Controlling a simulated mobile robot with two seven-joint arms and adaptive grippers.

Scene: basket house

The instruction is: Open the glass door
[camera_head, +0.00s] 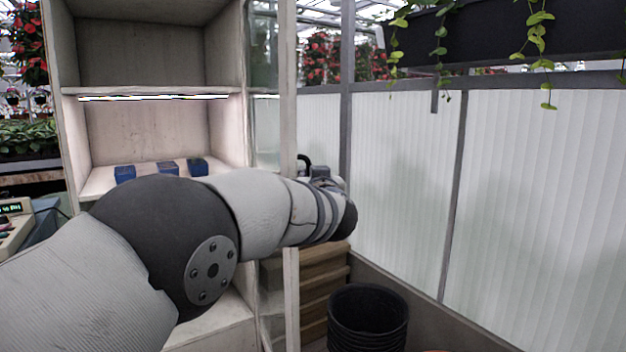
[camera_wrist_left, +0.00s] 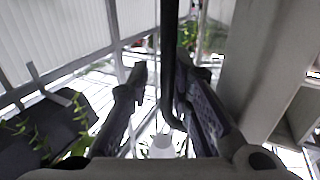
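The glass door (camera_head: 265,60) is a narrow glass pane with a pale frame (camera_head: 289,90) at the cabinet's right side. It stands swung out, seen nearly edge-on, and the shelves are uncovered. Its dark handle (camera_head: 305,159) shows just above my left wrist. My left arm reaches across the cabinet front, and its wrist hides most of the left gripper in the head view. In the left wrist view the handle (camera_wrist_left: 170,60) passes between the fingers of my left gripper (camera_wrist_left: 162,85). The fingers are apart, with a gap beside the left finger. My right gripper is out of view.
The cabinet (camera_head: 150,130) has small blue boxes (camera_head: 168,168) on a shelf. Stacked black pots (camera_head: 367,315) and wooden crates (camera_head: 322,280) stand low beyond the door. A ribbed translucent wall (camera_head: 400,170) bounds the right, with a hanging planter (camera_head: 500,35) above.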

